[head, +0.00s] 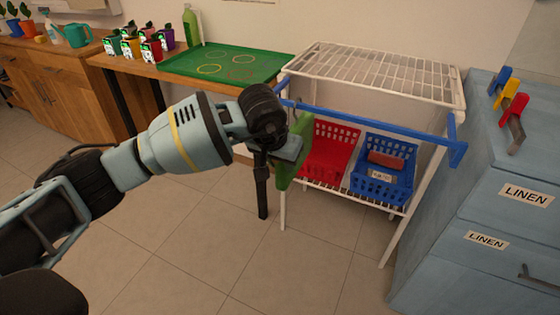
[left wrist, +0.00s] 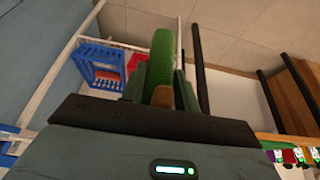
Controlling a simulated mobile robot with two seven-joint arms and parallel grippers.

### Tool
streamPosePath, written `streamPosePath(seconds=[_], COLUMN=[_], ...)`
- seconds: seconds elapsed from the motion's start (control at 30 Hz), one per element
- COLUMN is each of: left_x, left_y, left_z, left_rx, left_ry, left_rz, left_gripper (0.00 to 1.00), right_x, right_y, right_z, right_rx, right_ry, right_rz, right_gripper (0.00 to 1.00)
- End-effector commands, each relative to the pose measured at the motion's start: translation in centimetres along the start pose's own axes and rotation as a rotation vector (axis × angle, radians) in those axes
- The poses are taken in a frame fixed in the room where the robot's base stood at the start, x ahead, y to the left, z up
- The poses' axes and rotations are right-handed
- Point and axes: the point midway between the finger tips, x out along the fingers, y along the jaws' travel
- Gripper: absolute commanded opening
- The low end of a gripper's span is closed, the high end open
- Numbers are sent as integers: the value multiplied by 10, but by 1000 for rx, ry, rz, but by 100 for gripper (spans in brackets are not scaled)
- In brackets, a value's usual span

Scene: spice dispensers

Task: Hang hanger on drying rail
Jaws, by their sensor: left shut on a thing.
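A green hanger (head: 283,172) is in my left gripper (head: 287,150), in front of the left part of the white rack. Only part of its green body shows; the gripper covers some of it. In the left wrist view the green body (left wrist: 163,52) stands between the two fingers of my left gripper (left wrist: 161,88), with a brown piece at its base. The blue drying rail (head: 375,122) runs along the front of the rack, below its top. The hanger is near the rail's left end; I cannot tell whether they touch. My right gripper is not in view.
Below the rail are a red basket (head: 331,150) and a blue basket (head: 378,184). A blue cabinet (head: 440,235) with LINEN labels stands right, with coloured pieces on top. A wooden table with a green mat (head: 222,62) is at back left. The floor in front is clear.

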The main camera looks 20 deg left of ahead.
Motion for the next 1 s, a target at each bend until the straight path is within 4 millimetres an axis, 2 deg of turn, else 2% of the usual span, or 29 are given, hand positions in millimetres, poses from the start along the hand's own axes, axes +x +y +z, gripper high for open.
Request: streamPosePath(seconds=[0.1, 0.13, 0.3, 0.57, 0.67, 1.0], left_x=[-1, -1, 0, 0, -6, -57], left_y=[0, 0, 0, 0, 0, -1], left_z=[-1, -1, 0, 0, 0, -1], left_rx=[0, 0, 0, 0, 0, 1], left_ry=[2, 2, 1, -2, 0, 3], left_rz=[0, 0, 0, -1, 0, -1], left_gripper=[0, 35, 56, 56, 56, 56], right_x=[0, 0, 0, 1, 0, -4], right_y=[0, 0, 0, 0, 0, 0], right_z=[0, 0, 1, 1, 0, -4], right_rx=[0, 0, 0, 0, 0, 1], right_ry=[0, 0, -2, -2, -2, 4], right_rz=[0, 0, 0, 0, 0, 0], right_gripper=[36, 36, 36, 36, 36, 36])
